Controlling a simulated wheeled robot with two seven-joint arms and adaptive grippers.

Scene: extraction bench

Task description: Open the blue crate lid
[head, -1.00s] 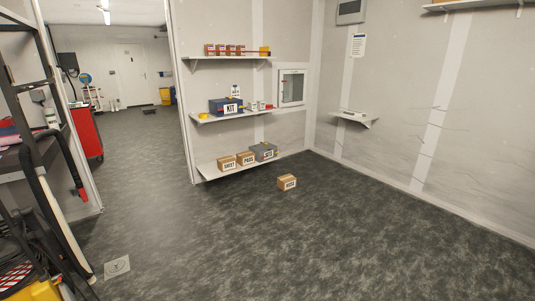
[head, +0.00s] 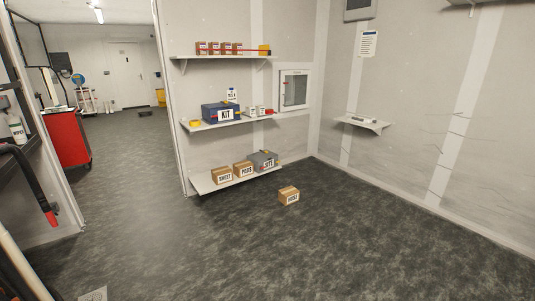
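The blue crate (head: 208,113) stands on the middle wall shelf ahead, with a white label reading KIT on its front. Its lid looks shut, though it is small at this distance. Neither of my grippers shows in the head view.
Several small boxes (head: 219,48) line the top shelf. Cardboard boxes (head: 222,176) and a grey case (head: 262,161) sit on the low shelf (head: 236,181). A cardboard box (head: 289,195) lies on the floor. A red cabinet (head: 66,139) stands left. The floor (head: 330,255) ahead is otherwise clear.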

